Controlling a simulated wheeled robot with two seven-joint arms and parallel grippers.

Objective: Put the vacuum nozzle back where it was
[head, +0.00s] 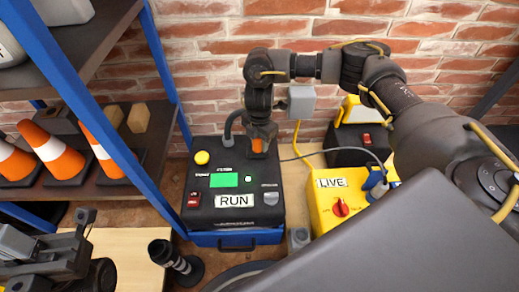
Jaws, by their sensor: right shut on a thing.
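My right gripper (259,140) points down at the back of a black unit (207,181) labelled RUN. It is shut on a small orange thing (257,146), mostly hidden by the fingers, so I cannot tell whether this is the vacuum nozzle. A short dark hose (229,124) curves up from the unit beside the gripper. A black tubular piece with a round flange (178,262), possibly a nozzle, is at the bottom left. My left gripper (84,225) is at the lower left, apart from these things; its jaw opening is unclear.
A yellow box labelled LIVE (328,211) stands right of the black unit, with cables nearby. A blue-framed shelf (152,191) with orange-white cones (55,152) stands on the left. A brick wall (215,65) closes the back. A pale wooden surface (125,258) lies at the lower left.

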